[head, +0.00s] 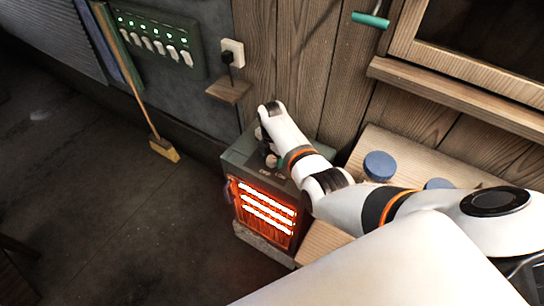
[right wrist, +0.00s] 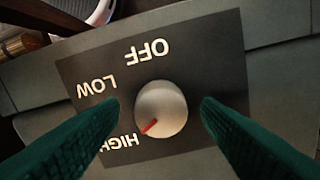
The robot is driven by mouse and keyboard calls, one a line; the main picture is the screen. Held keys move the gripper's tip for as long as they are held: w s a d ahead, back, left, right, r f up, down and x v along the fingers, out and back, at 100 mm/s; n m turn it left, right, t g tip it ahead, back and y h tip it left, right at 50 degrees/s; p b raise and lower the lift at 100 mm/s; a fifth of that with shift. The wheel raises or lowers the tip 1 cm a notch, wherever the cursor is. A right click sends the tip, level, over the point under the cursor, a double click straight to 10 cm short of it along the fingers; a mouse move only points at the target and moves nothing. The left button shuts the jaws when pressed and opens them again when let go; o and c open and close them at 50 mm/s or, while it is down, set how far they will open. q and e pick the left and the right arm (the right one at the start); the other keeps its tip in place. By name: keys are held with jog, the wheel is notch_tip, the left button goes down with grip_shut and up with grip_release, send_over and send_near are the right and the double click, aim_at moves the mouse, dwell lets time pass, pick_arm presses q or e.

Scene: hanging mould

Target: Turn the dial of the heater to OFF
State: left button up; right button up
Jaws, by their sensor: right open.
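The heater (head: 228,165) is a dark grey box with glowing orange-red bars behind its front grille. Its round grey dial (right wrist: 165,100) sits on a dark plate on top, and its red mark points at HIGH. The labels OFF (right wrist: 145,52), LOW and HIGH appear upside down in the right wrist view. My right gripper (right wrist: 160,104) is open over the plate, with one green finger on each side of the dial and a visible gap on both sides. In the head view my right arm reaches over the heater's top and hides part of it. My left gripper is not in view.
A wooden bench with blue-lidded containers (head: 378,165) stands right of the heater. A plug sits in a wall socket (head: 232,52) above a small shelf (head: 228,91). A switch panel (head: 158,42) and a broom (head: 135,85) are at the left. The floor left of the heater is clear.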

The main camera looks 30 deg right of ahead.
jog(key=shift+f, duration=0.2)
jog(key=shift+c, duration=0.2)
jog(key=c, duration=0.9)
jog(key=shift+c, duration=0.2)
